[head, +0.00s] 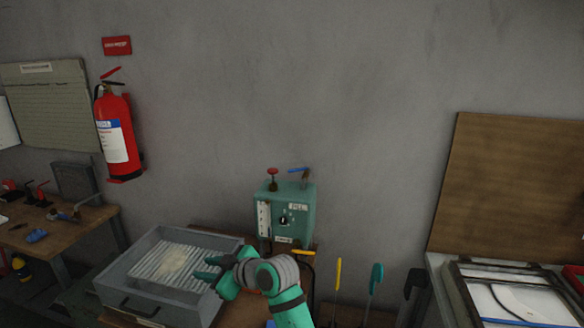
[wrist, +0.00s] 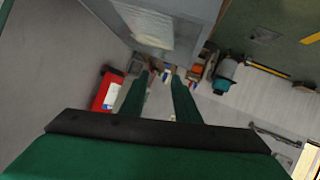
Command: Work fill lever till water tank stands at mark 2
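A teal water tank box (head: 299,222) stands against the wall right of centre in the head view. A small lever with a blue handle (head: 299,170) sits on its top right; a red knob (head: 272,171) is on its top left. A pale upright gauge strip (head: 264,219) is on the front left; its level and marks are too small to read. My gripper (head: 207,270) is left of and below the box, over the grey tray's right side, touching neither lever nor knob. In the wrist view its two fingers (wrist: 158,82) stand apart with nothing between them.
A grey tray (head: 112,283) with a ribbed white insert is left of the box. A red fire extinguisher (head: 117,135) hangs on the wall. Upright yellow (head: 338,275) and teal-handled (head: 376,278) tools stand to the right. Wall space above the box is clear.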

